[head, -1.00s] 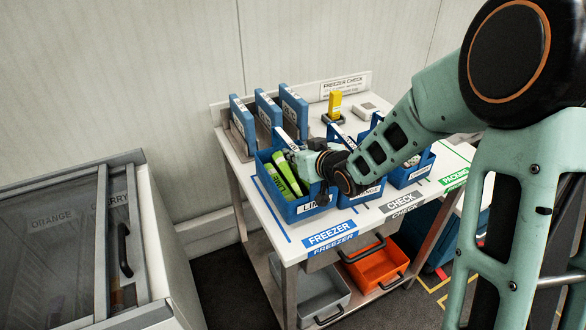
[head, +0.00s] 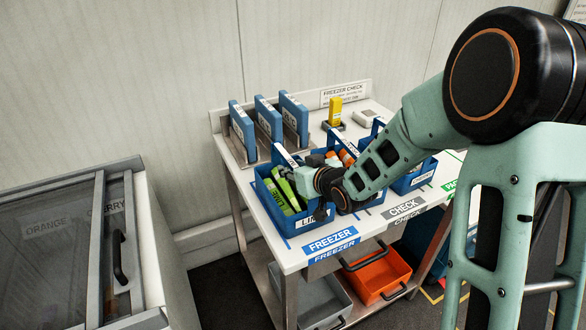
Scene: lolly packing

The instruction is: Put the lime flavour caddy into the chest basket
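The lime caddy (head: 265,196) is a blue open box with green lime packs (head: 284,190) in it. It stands at the left front of the white table, with a white-labelled handle (head: 287,158) above it. My gripper (head: 290,178) is over the right side of this caddy, at or beside its handle. Its fingertips are small and partly hidden, so I cannot tell whether they are closed on the handle. The chest freezer (head: 152,225) is at the left. ORANGE and CHERRY labels show at its glass top, and a dark handle (head: 120,257) is on its frame. No lime basket is visible.
The orange caddy (head: 349,140) and another blue caddy (head: 418,178) stand to the right, partly behind my arm. Blue upright panels (head: 268,118) and a yellow device (head: 335,111) are at the back. Grey (head: 322,300) and orange (head: 378,275) bins sit below.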

